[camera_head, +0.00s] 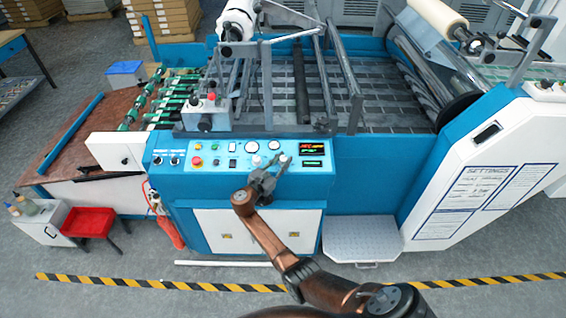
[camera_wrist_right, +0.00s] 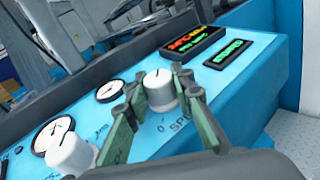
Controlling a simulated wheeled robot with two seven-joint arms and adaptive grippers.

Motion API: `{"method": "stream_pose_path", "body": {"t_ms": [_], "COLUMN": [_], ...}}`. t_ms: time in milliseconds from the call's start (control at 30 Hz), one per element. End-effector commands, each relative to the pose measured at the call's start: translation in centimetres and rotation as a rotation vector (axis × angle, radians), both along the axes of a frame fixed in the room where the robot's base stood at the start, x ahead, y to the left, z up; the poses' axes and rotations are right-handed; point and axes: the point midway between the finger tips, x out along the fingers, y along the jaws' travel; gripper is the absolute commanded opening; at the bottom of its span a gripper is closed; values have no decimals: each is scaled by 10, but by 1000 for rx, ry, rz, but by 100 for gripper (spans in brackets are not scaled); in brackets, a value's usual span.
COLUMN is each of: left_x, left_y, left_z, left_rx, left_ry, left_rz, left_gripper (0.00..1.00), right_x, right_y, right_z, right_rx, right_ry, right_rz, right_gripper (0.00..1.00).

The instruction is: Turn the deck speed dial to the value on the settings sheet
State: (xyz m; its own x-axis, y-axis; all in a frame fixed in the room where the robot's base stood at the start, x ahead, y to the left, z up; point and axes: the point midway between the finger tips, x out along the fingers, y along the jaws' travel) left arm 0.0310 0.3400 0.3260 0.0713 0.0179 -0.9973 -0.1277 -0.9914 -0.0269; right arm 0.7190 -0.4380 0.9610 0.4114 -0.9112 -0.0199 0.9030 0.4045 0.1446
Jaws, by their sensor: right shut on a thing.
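The speed dial (camera_wrist_right: 160,88) is a white round knob with a dark pointer line, on the light blue panel with "SPE..." lettering partly hidden below it. My right gripper (camera_wrist_right: 162,96) is shut on it, one green-padded finger on each side. In the head view the right gripper (camera_head: 271,170) reaches the panel (camera_head: 225,162) from below and partly covers the knobs. The settings sheet (camera_head: 478,200) is on the white slanted side at right; its handwritten values are too small to read. My left gripper is not in view.
A second white knob (camera_wrist_right: 70,154) sits left of the gripped dial, close to the left finger. Gauges (camera_wrist_right: 110,91) and a red-and-green display (camera_wrist_right: 194,44) are behind. A grey step (camera_head: 362,238) stands on the floor at front.

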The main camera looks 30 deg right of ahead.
Motion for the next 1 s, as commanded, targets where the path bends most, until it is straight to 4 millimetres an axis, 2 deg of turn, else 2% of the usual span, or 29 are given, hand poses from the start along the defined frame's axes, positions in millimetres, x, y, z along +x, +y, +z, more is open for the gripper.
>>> {"method": "stream_pose_path", "body": {"t_ms": [467,500,733,1000], "left_x": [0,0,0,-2], "left_y": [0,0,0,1], "left_z": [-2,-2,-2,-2], "left_rx": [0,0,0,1], "left_ry": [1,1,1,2], "left_rz": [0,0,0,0], "left_gripper": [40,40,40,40], "right_x": [0,0,0,0], "right_y": [-1,-1,-1,0], "right_z": [0,0,0,1], "right_rx": [4,3,2,2], "right_ry": [-2,-3,-3,-3], "right_rz": [-16,-16,-14,-13], "right_gripper": [0,24,40,40]}}
